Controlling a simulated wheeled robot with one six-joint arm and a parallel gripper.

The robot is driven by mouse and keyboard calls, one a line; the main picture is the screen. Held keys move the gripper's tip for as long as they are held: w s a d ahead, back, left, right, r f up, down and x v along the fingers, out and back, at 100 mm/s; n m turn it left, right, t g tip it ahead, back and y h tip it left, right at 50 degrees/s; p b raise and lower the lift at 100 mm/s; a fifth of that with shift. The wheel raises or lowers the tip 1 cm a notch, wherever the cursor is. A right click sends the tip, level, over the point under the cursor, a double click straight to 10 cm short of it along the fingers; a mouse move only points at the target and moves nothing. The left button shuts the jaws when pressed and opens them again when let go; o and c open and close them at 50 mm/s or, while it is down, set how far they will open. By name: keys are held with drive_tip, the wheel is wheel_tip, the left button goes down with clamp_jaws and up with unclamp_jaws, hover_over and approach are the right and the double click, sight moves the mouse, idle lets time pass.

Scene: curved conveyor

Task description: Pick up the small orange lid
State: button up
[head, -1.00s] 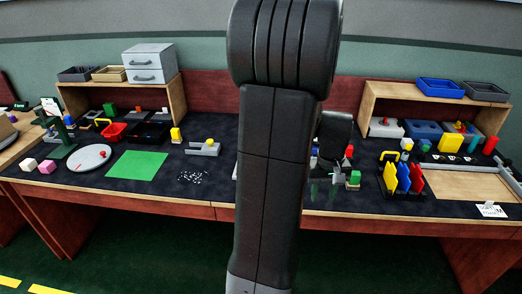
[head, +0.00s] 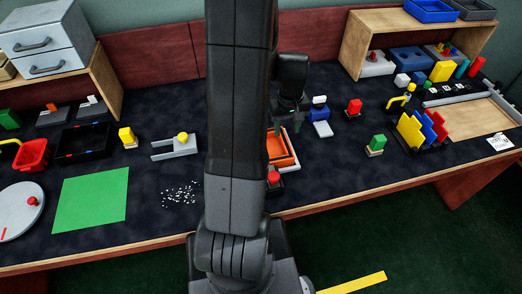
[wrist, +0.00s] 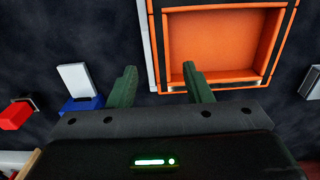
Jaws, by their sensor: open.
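An orange, square, recessed piece (wrist: 222,45) with a raised rim shows at the top of the wrist view. It also shows in the head view (head: 280,148), partly hidden behind my arm. I cannot tell whether it is the small orange lid or an open box. My gripper (wrist: 159,72) is open with nothing between its dark green fingers. In the wrist view the right fingertip overlaps the orange piece's lower left corner and the left fingertip is over dark table. In the head view my gripper (head: 292,105) is above the table, beside the orange piece.
A blue-and-white piece (wrist: 80,88) and a red block (wrist: 16,115) lie left in the wrist view. In the head view, a green block (head: 377,143) and a rack of coloured plates (head: 424,132) stand right. A green mat (head: 90,205) lies left.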

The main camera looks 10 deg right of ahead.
sight(286, 141)
drive_tip(key=shift+s+f, duration=0.2)
drive_tip(key=shift+f, duration=2.4)
drive_tip(key=shift+c, duration=0.4)
clamp_jaws()
